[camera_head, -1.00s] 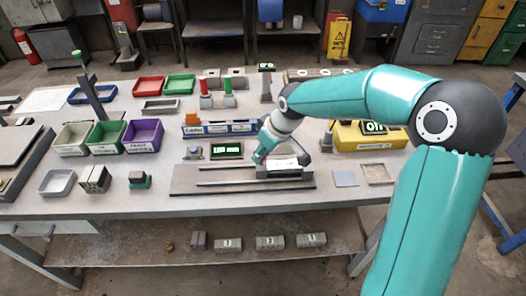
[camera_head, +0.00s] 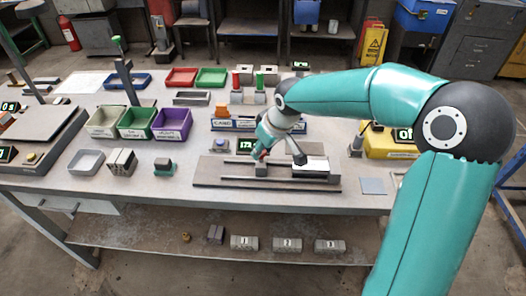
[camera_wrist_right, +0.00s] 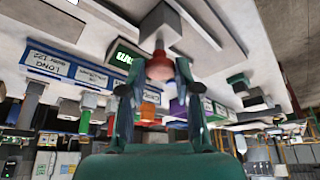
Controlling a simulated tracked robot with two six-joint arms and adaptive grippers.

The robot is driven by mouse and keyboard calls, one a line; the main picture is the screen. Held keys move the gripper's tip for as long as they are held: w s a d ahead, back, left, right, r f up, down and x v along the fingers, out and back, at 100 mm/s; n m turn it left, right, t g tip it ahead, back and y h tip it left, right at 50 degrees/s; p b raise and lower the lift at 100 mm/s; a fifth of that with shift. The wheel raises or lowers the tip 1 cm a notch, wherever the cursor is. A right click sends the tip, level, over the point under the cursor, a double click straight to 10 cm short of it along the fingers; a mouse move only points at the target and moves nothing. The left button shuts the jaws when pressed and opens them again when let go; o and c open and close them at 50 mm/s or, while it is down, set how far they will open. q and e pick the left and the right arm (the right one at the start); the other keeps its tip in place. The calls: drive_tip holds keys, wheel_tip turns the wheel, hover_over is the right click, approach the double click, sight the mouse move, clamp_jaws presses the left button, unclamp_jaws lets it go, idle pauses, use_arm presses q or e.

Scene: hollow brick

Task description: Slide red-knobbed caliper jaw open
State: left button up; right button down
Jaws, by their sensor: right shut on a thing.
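The caliper (camera_head: 222,172) is a long dark bed with rails on the workbench. A white-topped block (camera_head: 311,163) stands at its right part. A grey jaw block (camera_head: 262,169) stands left of it, with a gap between; it also shows in the right wrist view (camera_wrist_right: 166,20). My right gripper (camera_head: 261,156) is over this jaw block, shut on its red knob (camera_wrist_right: 160,67), which sits between the fingertips in the right wrist view. A green-digit display (camera_head: 245,146) stands behind the bed, partly hidden by the gripper. My left gripper is not in view.
Behind the bed stand a labelled blue rack (camera_head: 228,124) and red and green posts. Green (camera_head: 137,134) and purple bins stand to the left. A yellow box (camera_head: 385,152) stands to the right. The bed's left part is clear.

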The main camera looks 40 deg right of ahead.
drive_tip(key=shift+w+a, duration=0.3)
drive_tip(key=c, duration=0.8)
unclamp_jaws()
drive_tip(key=shift+s+r, duration=0.1)
drive_tip(key=v, duration=1.1)
drive_tip(key=shift+s+r, duration=0.2)
drive_tip(key=shift+r, duration=0.1)
